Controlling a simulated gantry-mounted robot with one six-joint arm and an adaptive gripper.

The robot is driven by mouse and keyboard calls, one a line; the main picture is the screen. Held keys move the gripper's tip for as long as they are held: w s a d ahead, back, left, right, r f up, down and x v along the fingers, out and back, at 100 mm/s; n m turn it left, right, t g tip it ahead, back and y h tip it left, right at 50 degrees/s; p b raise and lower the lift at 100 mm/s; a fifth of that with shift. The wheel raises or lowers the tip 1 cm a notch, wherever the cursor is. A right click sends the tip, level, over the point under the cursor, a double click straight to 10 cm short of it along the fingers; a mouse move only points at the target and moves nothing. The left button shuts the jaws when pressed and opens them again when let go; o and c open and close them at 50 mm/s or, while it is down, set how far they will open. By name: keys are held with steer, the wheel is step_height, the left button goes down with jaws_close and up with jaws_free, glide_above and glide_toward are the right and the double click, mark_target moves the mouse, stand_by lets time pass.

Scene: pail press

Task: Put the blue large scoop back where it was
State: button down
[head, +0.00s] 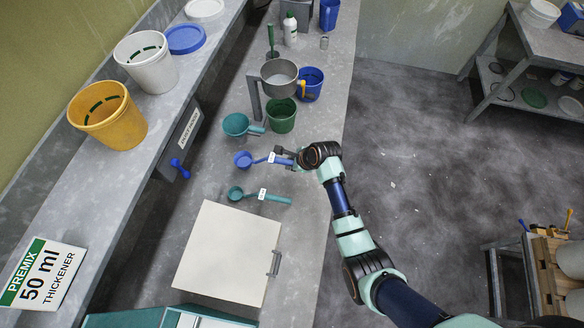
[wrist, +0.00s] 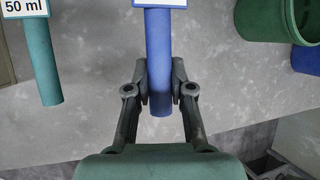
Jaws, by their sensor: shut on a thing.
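The blue large scoop (head: 244,160) is in the head view, its bowl toward the left and its handle pointing right with a white label on it. My gripper (head: 287,157) is at the handle's right end. In the wrist view my gripper (wrist: 160,88) is shut on the blue handle (wrist: 158,60), one finger on each side. The bowl is out of the wrist view. The scoop is over or on the grey bench; I cannot tell whether it touches.
A teal scoop (head: 236,193) lies nearer on the bench, and a teal pot (head: 236,124) and a green pail (head: 282,115) stand beyond. A white panel with a handle (head: 229,253) fills the near bench. A sign (head: 42,275) reads 50 ml thickener.

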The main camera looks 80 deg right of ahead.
steer(key=shift+f+b, duration=0.3)
steer(key=shift+f, duration=1.7)
steer(key=shift+f, duration=0.15)
steer(key=c, duration=1)
jaws_free()
steer(key=p+v, duration=0.2)
steer(key=v, duration=1)
steer(key=shift+s, duration=0.1)
